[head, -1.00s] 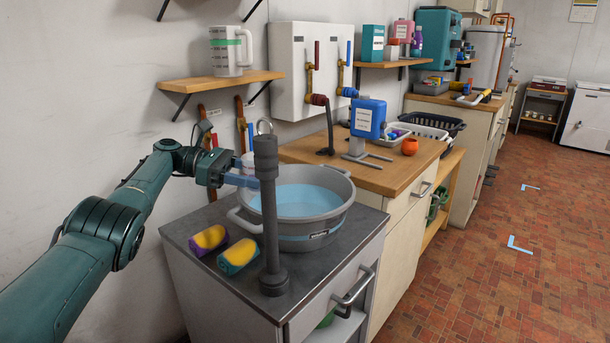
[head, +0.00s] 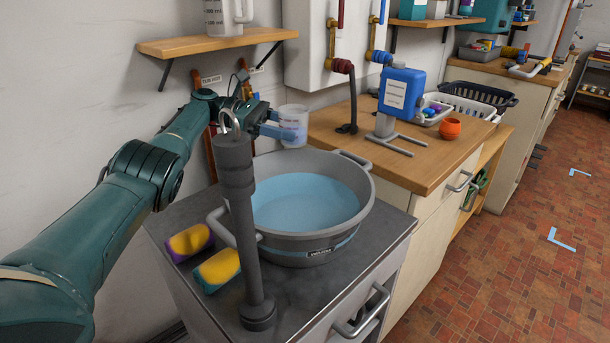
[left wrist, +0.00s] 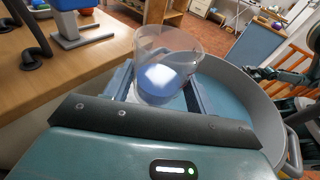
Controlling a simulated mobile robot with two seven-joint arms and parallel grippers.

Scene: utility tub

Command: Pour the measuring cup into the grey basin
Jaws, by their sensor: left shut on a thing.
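The measuring cup (head: 293,122) is a clear, whitish cup, roughly upright, with bluish content seen in the left wrist view (left wrist: 165,62). My left gripper (head: 275,124) is shut on it, with a blue finger on either side. The cup is at the back of the grey basin (head: 362,205), near its rear rim in the head view. The basin stands on the dark counter and holds light blue water. In the left wrist view the basin's rim (left wrist: 255,90) shows behind and right of the cup. A dark teal arm part at that view's right edge may be my right gripper; its jaws are unclear.
A dark grey post (head: 240,200) stands in front of the basin. Two sponges (head: 190,242) lie left of it. A wooden shelf (head: 215,43) with a white jug is above.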

